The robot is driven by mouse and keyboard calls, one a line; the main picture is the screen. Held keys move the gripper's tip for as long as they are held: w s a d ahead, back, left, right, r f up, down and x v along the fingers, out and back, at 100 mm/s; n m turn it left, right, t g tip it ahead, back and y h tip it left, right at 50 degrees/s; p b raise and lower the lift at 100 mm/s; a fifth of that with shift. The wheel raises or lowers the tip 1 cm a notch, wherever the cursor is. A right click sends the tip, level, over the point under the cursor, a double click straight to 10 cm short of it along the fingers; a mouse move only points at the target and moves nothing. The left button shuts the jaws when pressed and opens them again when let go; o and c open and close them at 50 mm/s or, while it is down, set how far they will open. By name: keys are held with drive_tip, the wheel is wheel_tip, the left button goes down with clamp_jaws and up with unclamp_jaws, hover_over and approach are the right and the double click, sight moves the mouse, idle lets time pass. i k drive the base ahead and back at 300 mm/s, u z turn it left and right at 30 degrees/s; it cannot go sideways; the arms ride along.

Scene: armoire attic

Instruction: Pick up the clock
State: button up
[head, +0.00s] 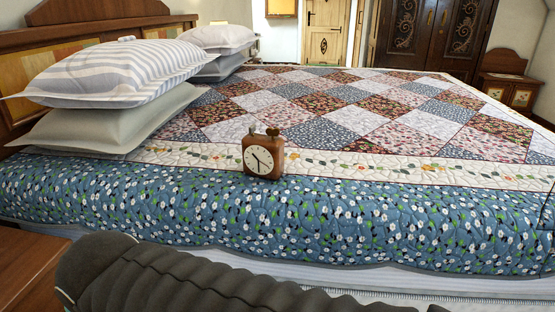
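The clock (262,158) is a small brown box with a round white face, dark hands and two knobs on top. It stands upright near the front edge of the bed (330,215), on the quilt, with its face toward me. Nothing touches or covers it. A dark grey ribbed part of my arm crosses the bottom of the head view, below and in front of the bed's side. My gripper is not in view.
Pillows (120,72) are stacked at the bed's left end against the wooden headboard (95,30). A wooden surface (30,272) is at the lower left. The quilt around the clock is clear. A dark armoire (430,35) and a nightstand (507,88) stand behind.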

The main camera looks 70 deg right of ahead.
sight(264, 157)
drive_tip(key=u, duration=0.4)
drive_tip(key=i, duration=0.4)
drive_tip(key=z, duration=0.2)
drive_tip(key=k, duration=1.35)
drive_tip(key=z, duration=0.4)
